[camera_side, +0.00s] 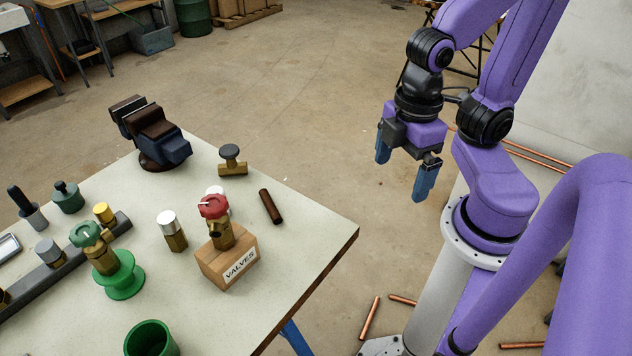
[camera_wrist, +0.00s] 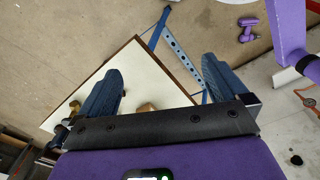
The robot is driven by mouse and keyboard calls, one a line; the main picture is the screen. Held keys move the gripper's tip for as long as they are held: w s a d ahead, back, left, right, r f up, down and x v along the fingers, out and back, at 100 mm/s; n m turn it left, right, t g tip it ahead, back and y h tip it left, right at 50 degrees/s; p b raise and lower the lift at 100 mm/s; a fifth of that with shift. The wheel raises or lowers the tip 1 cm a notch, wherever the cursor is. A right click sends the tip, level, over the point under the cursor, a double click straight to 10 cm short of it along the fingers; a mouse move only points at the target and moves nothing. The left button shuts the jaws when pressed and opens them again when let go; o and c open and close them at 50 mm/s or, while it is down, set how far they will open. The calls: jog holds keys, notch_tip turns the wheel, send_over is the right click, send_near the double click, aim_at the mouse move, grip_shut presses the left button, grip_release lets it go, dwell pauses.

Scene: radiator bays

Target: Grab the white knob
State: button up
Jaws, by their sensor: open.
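A pale, white-topped knob (camera_side: 167,220) sits on a brass valve body (camera_side: 176,240), upright on the table left of the cardboard box. A second white round piece (camera_side: 222,193) shows behind the red knob (camera_side: 213,206) and is mostly hidden by it. I cannot tell which of the two is the white knob. My gripper (camera_side: 402,178) is open and empty, well above and to the right of the table, pointing down. In the wrist view, its two blue fingers (camera_wrist: 162,66) are spread wide, with neither white piece clearly visible.
The red-knobbed valve stands on the box marked VALVES (camera_side: 229,262). A green-knobbed valve (camera_side: 103,254) sits on a green spool. A dark-knobbed valve (camera_side: 232,160), a brown rod (camera_side: 270,206) and a vise (camera_side: 151,133) are also on the table (camera_side: 310,232). The table's right end is clear.

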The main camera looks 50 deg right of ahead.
jog(key=shift+c, duration=0.3)
jog(key=c, duration=0.4)
jog(key=shift+c, duration=0.2)
jog(key=w+a+f+m+y, duration=0.2)
jog(key=w+a+f+y, duration=0.1)
jog(key=a, duration=0.4)
jog(key=m+t+y, duration=0.1)
jog(key=m+t, duration=0.5)
jog(key=t, duration=0.5)
send_near(217, 191)
jog(key=shift+x, duration=6.25)
